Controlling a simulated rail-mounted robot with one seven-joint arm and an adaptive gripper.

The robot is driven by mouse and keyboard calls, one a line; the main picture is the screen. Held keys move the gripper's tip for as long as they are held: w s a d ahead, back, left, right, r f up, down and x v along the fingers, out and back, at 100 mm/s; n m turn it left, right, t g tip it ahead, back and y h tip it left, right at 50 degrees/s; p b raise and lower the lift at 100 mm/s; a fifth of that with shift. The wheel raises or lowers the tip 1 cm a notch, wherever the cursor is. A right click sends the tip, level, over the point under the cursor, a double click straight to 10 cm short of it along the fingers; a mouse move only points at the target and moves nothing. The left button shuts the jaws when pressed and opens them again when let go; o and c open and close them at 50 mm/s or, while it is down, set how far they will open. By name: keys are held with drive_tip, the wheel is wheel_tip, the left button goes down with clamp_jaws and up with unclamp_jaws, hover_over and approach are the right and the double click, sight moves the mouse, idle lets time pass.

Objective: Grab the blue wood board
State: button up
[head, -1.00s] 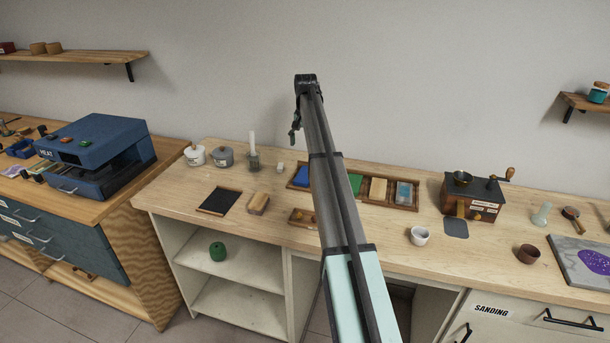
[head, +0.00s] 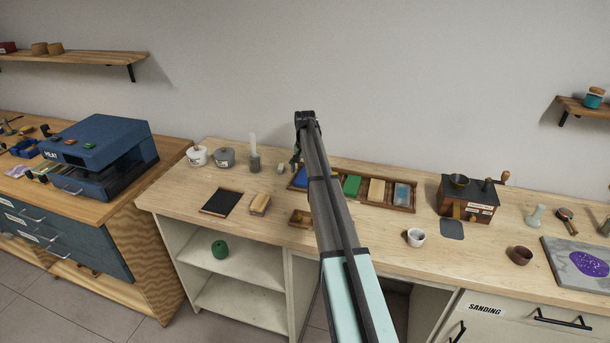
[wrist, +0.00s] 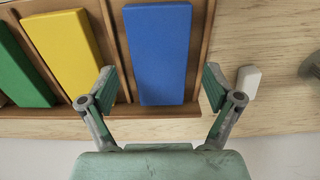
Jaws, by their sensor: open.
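The blue wood board (wrist: 157,55) lies flat in the end compartment of a wooden tray (wrist: 150,112) in the wrist view. In the head view the blue board (head: 300,178) shows at the tray's left end, partly covered by my arm. My gripper (wrist: 158,85) is open in the wrist view, with one finger on each side of the blue board's near end. I see no contact with the board, and its height above the board is hard to tell. In the head view my gripper (head: 296,160) hangs over the tray's left end.
A yellow board (wrist: 65,50) and a green board (wrist: 22,70) lie in neighbouring compartments. A small white block (wrist: 248,80) sits just outside the tray. A candle (head: 254,150) and lidded pots stand to the left. A wall rises behind the bench.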

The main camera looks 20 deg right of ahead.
drive_tip(key=shift+f, duration=0.55)
drive_tip(key=c, duration=1.3)
drive_tip(key=shift+o, duration=0.2)
